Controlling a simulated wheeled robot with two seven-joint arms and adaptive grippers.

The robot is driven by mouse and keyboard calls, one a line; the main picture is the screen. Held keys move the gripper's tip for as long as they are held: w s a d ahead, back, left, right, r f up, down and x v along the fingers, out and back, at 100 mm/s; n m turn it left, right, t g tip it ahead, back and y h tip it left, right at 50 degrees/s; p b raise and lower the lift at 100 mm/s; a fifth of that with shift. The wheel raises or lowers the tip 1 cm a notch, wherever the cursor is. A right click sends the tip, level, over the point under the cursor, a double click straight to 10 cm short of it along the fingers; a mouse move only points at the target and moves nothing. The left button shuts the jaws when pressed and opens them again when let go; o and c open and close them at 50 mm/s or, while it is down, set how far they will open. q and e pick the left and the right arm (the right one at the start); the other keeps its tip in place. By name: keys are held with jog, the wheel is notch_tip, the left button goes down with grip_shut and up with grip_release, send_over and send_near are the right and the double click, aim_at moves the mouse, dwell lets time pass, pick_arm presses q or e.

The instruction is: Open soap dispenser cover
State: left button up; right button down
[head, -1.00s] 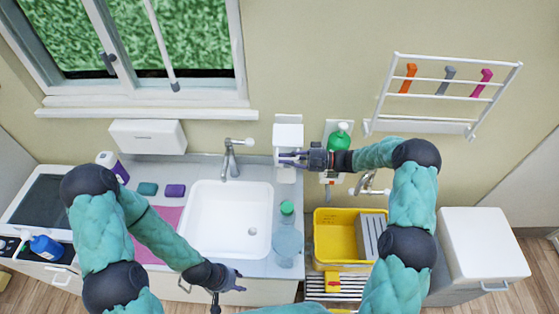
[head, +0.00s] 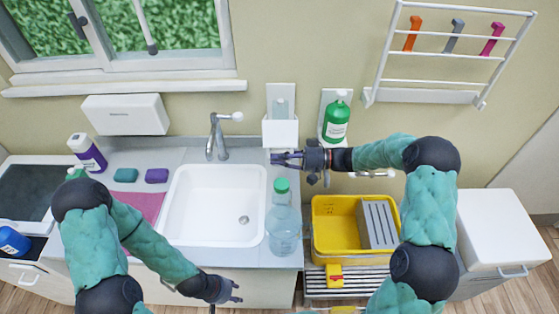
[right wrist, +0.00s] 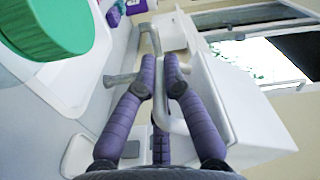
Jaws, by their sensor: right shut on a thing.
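The soap dispenser's white cover (head: 280,133) is folded down and outward below its wall plate (head: 281,96). A pale container (head: 281,109) shows behind it, its lower part hidden by the cover. My right gripper (head: 277,158) is at the underside of the cover. In the right wrist view its purple fingers (right wrist: 161,75) are shut on a white bar-like handle (right wrist: 163,110) beside the white cover (right wrist: 230,105). My left gripper (head: 236,290) is low in front of the counter, away from the dispenser, with its fingers apart and empty.
A green bottle (head: 336,119) stands in a wall holder right of the dispenser. A clear bottle with a green cap (head: 283,225) stands by the sink (head: 215,205). A faucet (head: 216,140) is to the left. A yellow basin (head: 333,230) is below my right arm.

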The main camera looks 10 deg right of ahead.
notch_tip(320, 180, down, 9)
jog(key=n+b, duration=0.5)
jog(key=b, duration=1)
jog(key=shift+r, duration=0.2)
jog(key=shift+s+a, duration=0.1)
jog(key=c, duration=1.3)
grip_release()
jog(key=shift+a+f, duration=0.1)
jog(key=shift+c, duration=0.2)
jog(key=v, duration=1.2)
